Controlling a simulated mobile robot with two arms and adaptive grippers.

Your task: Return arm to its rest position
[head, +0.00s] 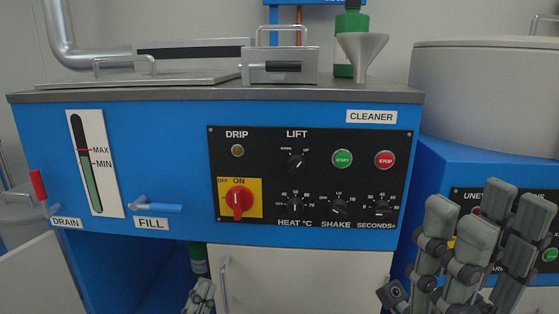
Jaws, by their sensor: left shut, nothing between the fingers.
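My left gripper (202,293) shows small at the bottom edge, left of centre, below the blue cleaner machine (170,195) and in front of the dark opening and pale door. Only its tip end is in view; it is shut and empty. My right gripper (483,230) is large and close at the bottom right, with its grey fingers pointing up in front of the second blue machine (450,165). Its fingers overlap in this view, so I cannot tell whether it is open or shut. No object shows in it.
The cleaner has a red switch (238,200), knobs, a green start button (342,159) and a red stop button (384,159). A blue fill handle (160,207) and a red drain lever (38,187) stick out on the left. A metal funnel (361,48) stands on top.

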